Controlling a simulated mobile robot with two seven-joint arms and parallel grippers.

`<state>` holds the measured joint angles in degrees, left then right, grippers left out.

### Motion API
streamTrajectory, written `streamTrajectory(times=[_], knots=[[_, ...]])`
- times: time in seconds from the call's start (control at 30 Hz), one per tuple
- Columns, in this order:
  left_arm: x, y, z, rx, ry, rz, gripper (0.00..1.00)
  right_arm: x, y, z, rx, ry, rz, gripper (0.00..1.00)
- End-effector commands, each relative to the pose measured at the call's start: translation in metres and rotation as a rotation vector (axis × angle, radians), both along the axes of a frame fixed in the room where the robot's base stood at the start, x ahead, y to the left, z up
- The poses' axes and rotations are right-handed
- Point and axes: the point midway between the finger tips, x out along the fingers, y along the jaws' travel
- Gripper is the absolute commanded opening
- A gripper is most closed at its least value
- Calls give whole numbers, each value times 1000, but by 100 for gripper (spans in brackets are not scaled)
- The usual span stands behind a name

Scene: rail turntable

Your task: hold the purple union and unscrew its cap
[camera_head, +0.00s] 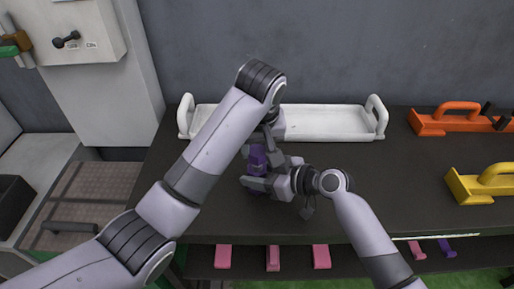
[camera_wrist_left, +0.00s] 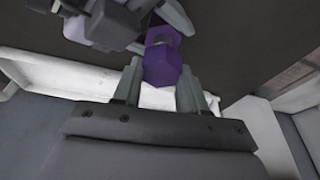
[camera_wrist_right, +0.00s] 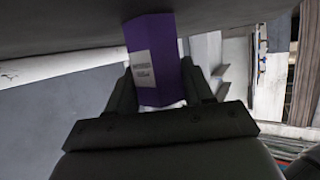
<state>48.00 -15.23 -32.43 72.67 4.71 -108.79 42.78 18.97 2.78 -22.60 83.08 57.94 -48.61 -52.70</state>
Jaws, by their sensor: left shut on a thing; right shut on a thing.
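The purple union (camera_head: 258,158) is upright above the dark table, between my two grippers. In the left wrist view its purple hexagonal cap (camera_wrist_left: 162,66) sits between the fingers of my left gripper (camera_wrist_left: 160,90), which is shut on it from above. In the right wrist view the union's body (camera_wrist_right: 154,60), with a white label, sits between the fingers of my right gripper (camera_wrist_right: 160,88), which is shut on it from the side. In the head view my left gripper (camera_head: 262,140) is partly hidden by its arm, and my right gripper (camera_head: 262,176) is lower. I cannot tell whether the union touches the table.
A white tray (camera_head: 330,136) with end handles lies behind the grippers. An orange holder (camera_head: 450,125) and a yellow holder (camera_head: 480,188) stand at the right. Several pink pieces (camera_head: 272,258) are on a shelf under the front edge.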

Motion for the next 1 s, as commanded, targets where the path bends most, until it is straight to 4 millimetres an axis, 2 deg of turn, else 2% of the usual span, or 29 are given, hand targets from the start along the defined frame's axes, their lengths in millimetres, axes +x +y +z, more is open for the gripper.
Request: streamTrajectory(times=[0.4, 1.0], knots=[[0, 0, 4, -1, -1, 0, 5, 0, 0, 2, 3, -3, -1, 0], [0, 0, 39, 0, -1, 1, 5, 0, 0, 2, 3, -3, -1, 0]])
